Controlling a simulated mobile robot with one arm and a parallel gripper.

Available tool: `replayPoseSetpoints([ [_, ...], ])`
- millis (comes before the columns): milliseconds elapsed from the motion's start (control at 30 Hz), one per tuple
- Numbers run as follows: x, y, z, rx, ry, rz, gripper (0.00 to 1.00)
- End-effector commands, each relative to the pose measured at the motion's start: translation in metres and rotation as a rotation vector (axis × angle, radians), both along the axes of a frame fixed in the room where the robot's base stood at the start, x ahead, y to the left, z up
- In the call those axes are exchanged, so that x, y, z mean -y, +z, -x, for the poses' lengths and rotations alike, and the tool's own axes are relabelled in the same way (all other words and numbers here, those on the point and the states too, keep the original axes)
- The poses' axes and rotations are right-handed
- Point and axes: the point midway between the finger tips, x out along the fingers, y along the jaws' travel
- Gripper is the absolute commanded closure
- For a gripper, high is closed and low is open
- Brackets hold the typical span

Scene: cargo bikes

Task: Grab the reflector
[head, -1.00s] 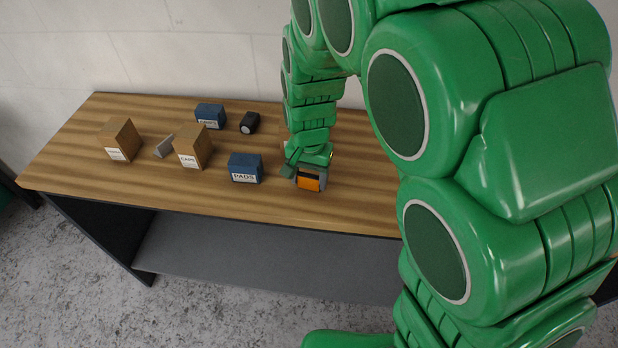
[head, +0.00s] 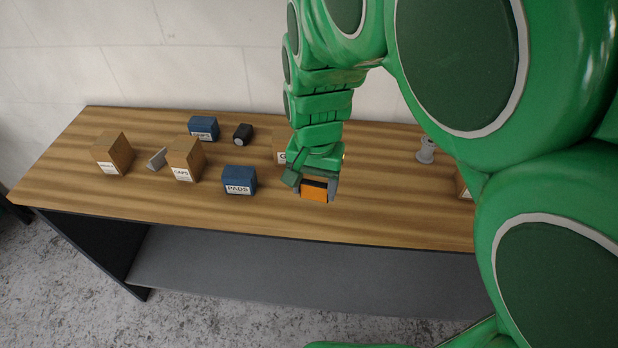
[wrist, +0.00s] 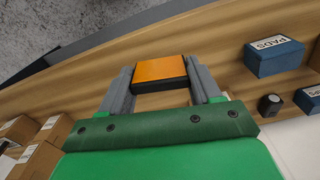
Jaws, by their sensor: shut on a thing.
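The reflector (head: 314,192) is a small block with an orange face and dark sides. My gripper (head: 312,188) is shut on it, with a grey finger on each side. In the wrist view the reflector (wrist: 160,72) sits between the tips of the two grey fingers of my gripper (wrist: 160,80), its orange face showing. It appears held above the wooden bench top (head: 230,217); the exact height is hard to tell.
A blue PADS box (head: 239,181) stands left of my gripper. Farther left are brown boxes (head: 185,160), a grey wedge (head: 156,159), another blue box (head: 203,128) and a black cylinder (head: 243,134). A brown box (head: 281,148) is partly hidden behind my gripper. A light spool-like thing (head: 426,150) stands right.

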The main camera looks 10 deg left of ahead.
Motion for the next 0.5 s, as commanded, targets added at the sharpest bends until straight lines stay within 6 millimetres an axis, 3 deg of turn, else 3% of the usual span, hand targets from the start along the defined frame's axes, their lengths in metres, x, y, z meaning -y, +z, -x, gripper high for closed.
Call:
replayPoseSetpoints([
  [200, 0.012, 0.013, 0.025, 0.003, 0.0, -0.001, 0.66],
  [500, 0.022, 0.025, 0.048, 0.004, 0.001, -0.001, 0.66],
])
